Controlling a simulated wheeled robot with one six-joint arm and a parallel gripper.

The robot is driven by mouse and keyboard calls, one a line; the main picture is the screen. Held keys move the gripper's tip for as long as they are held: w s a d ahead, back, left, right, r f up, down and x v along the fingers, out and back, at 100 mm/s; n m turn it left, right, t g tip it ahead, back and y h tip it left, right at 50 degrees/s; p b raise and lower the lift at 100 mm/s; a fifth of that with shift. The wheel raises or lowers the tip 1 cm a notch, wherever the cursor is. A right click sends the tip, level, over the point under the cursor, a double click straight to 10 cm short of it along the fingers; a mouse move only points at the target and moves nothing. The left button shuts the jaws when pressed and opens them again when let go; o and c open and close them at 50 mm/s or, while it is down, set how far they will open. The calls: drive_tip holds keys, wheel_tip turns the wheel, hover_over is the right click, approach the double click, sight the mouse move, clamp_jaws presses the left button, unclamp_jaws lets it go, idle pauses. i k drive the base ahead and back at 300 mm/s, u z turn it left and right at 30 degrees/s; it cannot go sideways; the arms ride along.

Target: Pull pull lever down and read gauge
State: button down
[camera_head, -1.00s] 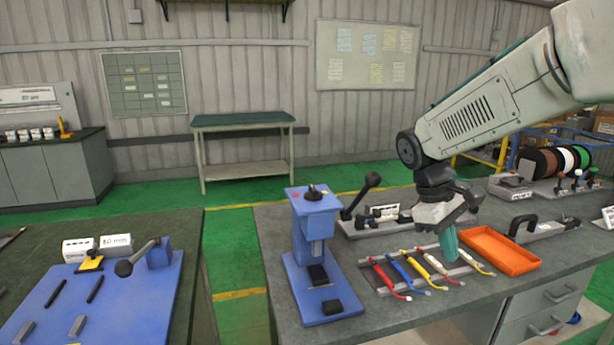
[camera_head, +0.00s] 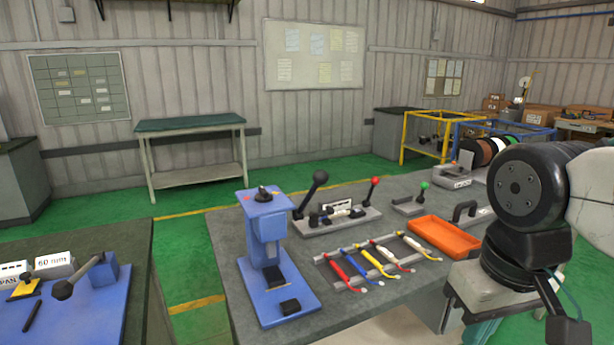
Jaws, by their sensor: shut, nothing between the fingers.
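Several levers show, and I cannot tell for sure which is the pull lever. One black ball-ended lever (camera_head: 319,178) stands tilted on a grey base behind the blue press (camera_head: 268,250). Another ball-ended lever (camera_head: 64,289) reaches left and down from a blue block on the left bench. No gauge face can be made out; the press has a small dark fitting (camera_head: 263,194) on top. My gripper (camera_head: 484,334) is at the lower right, shut and empty, its teal fingers cut off by the bottom edge. It is well apart from these levers.
The grey bench (camera_head: 235,290) also holds a rack with coloured-handled tools (camera_head: 370,262), an orange tray (camera_head: 443,237), and red-knobbed (camera_head: 375,182) and green-knobbed (camera_head: 424,186) levers. Green floor (camera_head: 190,250) separates it from the left bench.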

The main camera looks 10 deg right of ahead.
sight(375, 180)
drive_tip(key=k, duration=0.65)
drive_tip(key=z, duration=0.75)
drive_tip(key=i, duration=1.2)
drive_tip(key=u, duration=0.65)
drive_tip(key=i, duration=0.45)
drive_tip(key=u, duration=0.55)
